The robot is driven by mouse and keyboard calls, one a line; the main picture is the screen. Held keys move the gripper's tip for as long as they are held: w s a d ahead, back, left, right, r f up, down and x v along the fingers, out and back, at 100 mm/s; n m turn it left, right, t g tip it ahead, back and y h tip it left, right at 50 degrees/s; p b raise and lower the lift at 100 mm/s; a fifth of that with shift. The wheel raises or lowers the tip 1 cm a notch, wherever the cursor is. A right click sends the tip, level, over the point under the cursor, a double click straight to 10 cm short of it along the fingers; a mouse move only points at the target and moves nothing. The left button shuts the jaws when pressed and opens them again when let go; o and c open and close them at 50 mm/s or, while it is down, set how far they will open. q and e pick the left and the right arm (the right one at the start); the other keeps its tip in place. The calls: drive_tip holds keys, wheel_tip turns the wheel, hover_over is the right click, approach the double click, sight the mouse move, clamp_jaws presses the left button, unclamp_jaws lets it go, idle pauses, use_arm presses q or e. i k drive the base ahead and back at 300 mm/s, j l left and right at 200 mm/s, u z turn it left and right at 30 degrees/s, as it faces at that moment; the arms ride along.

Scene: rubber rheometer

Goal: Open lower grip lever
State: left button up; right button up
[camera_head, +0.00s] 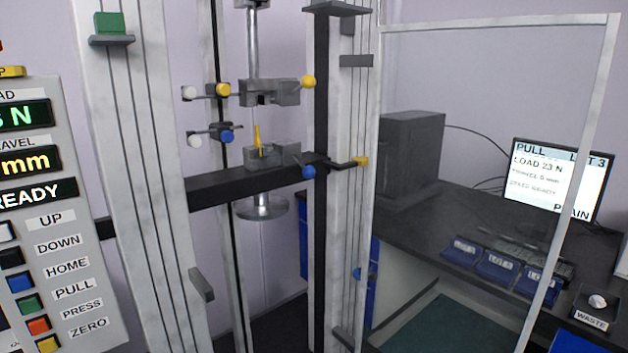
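The lower grip (264,157) is a grey metal block on the dark crosshead of the test frame, near the middle of the view. A lever with a blue ball knob (308,171) sits at its right side. A small yellow piece (258,140) stands upright in the lower grip. The upper grip (262,93) hangs above it, with a yellow ball knob (308,81) on its right. Neither of my grippers shows in the head view.
A control panel (60,220) stands at the left. A clear framed door (500,22) is at the right. Behind it are a dark bench (420,215), a monitor (557,180), blue bins (497,265) and a waste box (592,318).

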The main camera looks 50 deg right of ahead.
sight(308, 171)
drive_tip(key=z, duration=1.6)
